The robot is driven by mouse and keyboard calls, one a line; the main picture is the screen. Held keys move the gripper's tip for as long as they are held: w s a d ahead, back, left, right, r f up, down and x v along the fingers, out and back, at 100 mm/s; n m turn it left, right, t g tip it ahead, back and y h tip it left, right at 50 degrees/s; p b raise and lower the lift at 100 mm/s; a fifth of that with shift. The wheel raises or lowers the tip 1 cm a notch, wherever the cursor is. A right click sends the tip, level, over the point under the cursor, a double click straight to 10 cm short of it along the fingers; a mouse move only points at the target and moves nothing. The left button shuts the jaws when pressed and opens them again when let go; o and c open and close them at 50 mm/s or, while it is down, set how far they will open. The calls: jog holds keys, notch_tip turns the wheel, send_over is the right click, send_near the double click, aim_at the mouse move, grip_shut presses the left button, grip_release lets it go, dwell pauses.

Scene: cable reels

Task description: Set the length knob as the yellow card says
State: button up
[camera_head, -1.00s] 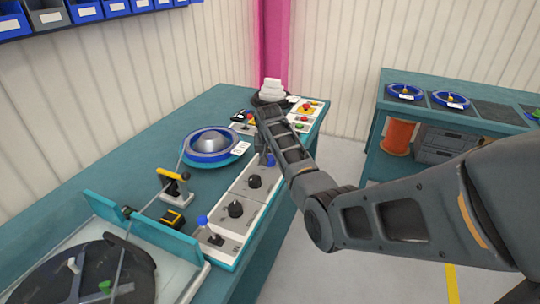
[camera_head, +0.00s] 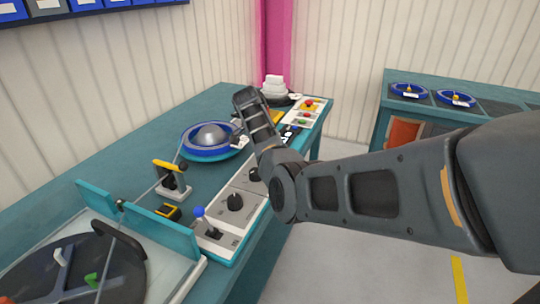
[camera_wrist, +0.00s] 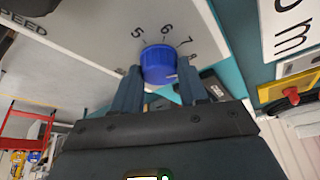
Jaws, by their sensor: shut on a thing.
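In the wrist view, the blue length knob (camera_wrist: 158,62) sits on a pale panel, with the numbers 5, 6 and 7 printed beside it. My gripper (camera_wrist: 160,72) has one finger on each side of the knob and is shut on it. I cannot make out clearly where the knob's pointer stands. In the head view my forearm hides the knob and my fingers. A small yellow patch (camera_head: 277,117) shows behind my wrist; I cannot tell whether it is the card. A white card (camera_wrist: 290,28) with a cut-off figure and "m" shows in the wrist view.
A blue reel (camera_head: 210,138) lies on the teal bench. Along the front panel are a black knob (camera_head: 235,202) and a blue-tipped lever (camera_head: 200,212). Another bench with reels (camera_head: 456,99) stands at right.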

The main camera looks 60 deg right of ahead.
jog(key=shift+m+g+y+b, duration=0.3)
jog(key=shift+m+b, duration=0.5)
jog(key=shift+m, duration=0.2)
jog(key=o, duration=1.1)
jog(key=shift+c, duration=0.2)
jog(key=v, duration=0.7)
jog(key=shift+w+r+b, duration=0.25)
jog(key=shift+r+b, duration=0.05)
jog(key=shift+r, duration=0.05)
jog(key=shift+a, duration=0.15)
